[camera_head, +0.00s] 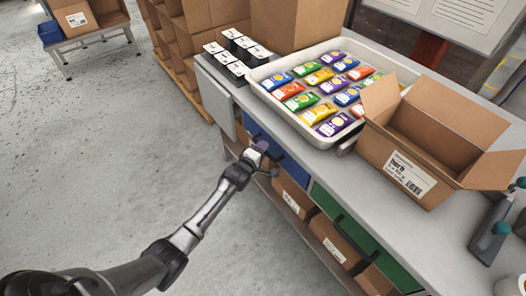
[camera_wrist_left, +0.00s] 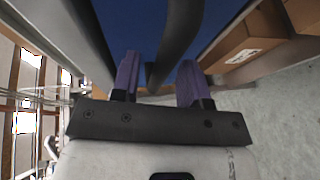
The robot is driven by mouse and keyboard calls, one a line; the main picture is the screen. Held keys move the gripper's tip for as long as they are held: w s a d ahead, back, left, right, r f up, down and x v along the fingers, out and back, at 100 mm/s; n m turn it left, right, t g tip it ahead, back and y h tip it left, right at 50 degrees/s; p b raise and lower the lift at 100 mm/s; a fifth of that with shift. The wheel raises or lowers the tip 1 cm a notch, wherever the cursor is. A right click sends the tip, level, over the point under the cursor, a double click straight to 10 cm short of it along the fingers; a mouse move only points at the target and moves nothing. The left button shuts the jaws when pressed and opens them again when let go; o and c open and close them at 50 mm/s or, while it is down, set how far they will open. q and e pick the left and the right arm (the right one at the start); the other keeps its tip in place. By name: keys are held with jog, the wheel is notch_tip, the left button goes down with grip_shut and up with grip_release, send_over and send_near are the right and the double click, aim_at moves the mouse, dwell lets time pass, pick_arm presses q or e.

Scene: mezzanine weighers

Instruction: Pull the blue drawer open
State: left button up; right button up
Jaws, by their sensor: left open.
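The blue drawer (camera_head: 294,168) is under the worktop, left of the green drawer, and its front looks about flush with the bench. My left gripper (camera_head: 262,150) is at its dark handle (camera_head: 272,149) and hides part of the front. In the left wrist view, the purple fingers of my left gripper (camera_wrist_left: 157,76) are apart. The dark handle bar (camera_wrist_left: 178,38) reaches down between them, with the blue drawer front (camera_wrist_left: 215,18) behind. I cannot tell whether a finger touches the bar. My right gripper is not in view.
A green drawer (camera_head: 365,245) is further right. Cardboard boxes (camera_head: 334,240) sit on the shelf below. On the worktop are a white tray (camera_head: 262,92) of colourful packets and an open carton (camera_head: 410,160). The grey floor (camera_head: 110,170) left of the bench is clear.

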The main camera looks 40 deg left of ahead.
pick_arm(q)
jog(key=shift+w+a+f, duration=0.1)
jog(key=shift+w, duration=0.35)
jog(key=shift+c, duration=0.2)
grip_shut()
